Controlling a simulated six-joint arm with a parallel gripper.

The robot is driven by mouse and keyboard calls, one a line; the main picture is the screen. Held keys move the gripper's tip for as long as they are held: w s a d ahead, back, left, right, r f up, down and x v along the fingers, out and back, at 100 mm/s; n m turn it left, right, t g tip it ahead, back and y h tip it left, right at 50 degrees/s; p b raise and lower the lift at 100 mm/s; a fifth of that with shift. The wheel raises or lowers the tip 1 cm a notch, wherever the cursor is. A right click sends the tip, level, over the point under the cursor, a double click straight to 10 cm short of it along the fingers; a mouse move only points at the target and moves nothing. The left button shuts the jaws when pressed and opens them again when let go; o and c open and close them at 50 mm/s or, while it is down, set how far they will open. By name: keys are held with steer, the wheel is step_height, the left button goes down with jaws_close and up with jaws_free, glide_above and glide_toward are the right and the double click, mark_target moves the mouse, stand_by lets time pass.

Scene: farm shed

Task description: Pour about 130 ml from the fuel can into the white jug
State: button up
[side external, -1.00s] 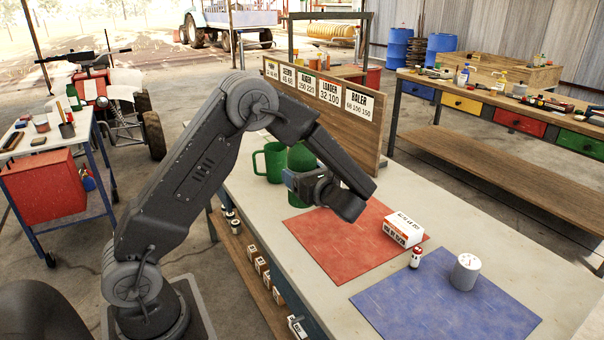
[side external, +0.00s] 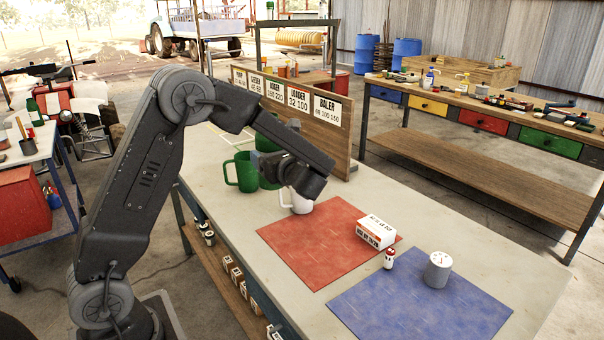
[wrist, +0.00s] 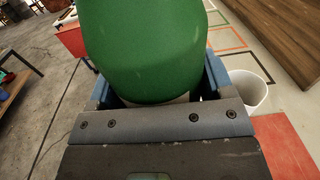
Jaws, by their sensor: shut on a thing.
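My gripper (side external: 268,163) is shut on a green can, which I take to be the fuel can (wrist: 150,50). In the side view the can (side external: 268,184) is mostly hidden behind my wrist, and it looks raised above the bench. The white jug (side external: 298,202) stands on the bench, to the right of the can and partly behind my wrist. In the wrist view the jug (wrist: 254,92) is right of the gripper, its open top showing. I see no stream of liquid; the can's mouth and the level in the jug are hidden.
A green mug (side external: 242,172) with a handle stands left of the held can. A red mat (side external: 315,245), a white box (side external: 376,232), a small red-and-white bottle (side external: 390,259), a blue mat (side external: 420,310) and a grey-white cylinder (side external: 438,270) lie to the right. A sign board (side external: 290,105) stands behind.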

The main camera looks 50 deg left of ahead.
steer(key=w+a+m+t+h, duration=0.45)
steer(key=a+m+t, duration=0.25)
steer(key=a+t, duration=0.5)
step_height(320, 180, down, 8)
steer(key=a+g, duration=0.1)
steer(key=shift+w+r+m, duration=0.2)
steer(key=shift+w+m, duration=0.1)
steer(key=shift+r+m, duration=0.1)
steer(key=shift+m, duration=0.2)
steer(key=shift+f+m, duration=0.2)
steer(key=shift+m, duration=3.6)
steer(key=shift+f+m, duration=0.2)
steer(key=shift+m, duration=3.6)
